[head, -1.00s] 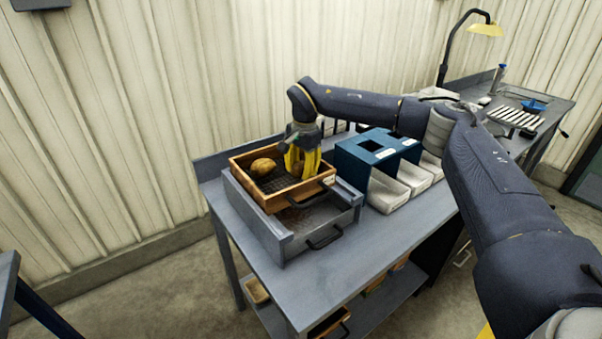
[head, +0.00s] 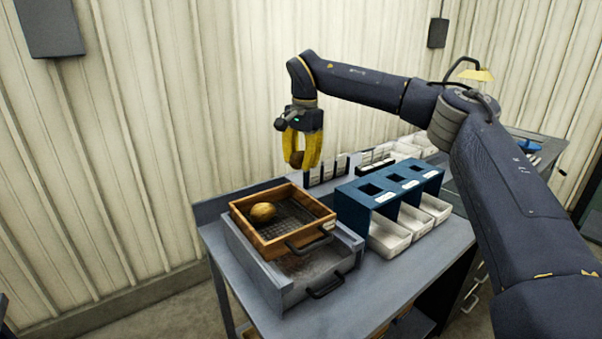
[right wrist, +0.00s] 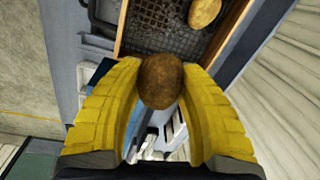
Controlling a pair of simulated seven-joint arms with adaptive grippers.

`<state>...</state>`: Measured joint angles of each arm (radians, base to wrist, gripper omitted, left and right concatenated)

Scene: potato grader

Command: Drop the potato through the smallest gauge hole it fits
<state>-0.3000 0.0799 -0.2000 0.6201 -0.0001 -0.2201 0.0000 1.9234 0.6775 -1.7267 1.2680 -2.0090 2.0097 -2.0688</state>
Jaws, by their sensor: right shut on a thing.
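My right gripper (head: 302,160) has yellow fingers shut on a brown potato (head: 296,159), held in the air above the back of the bench. In the right wrist view the potato (right wrist: 161,81) sits between both fingertips. The blue gauge box (head: 352,200) stands to the right of the sieve, with several square holes in its top in a row; the nearest hole (head: 371,189) looks the largest. White bins sit under the holes, the front one (head: 388,238) nearest. Another potato (head: 263,211) lies in the wooden sieve. My left gripper is not in view.
The wooden-framed mesh sieve (head: 277,249) rests on a grey metal tray (head: 270,282) with a black handle. White bins and upright dark-and-white pieces (head: 330,171) stand along the back of the grey bench (head: 372,292). The bench front is clear.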

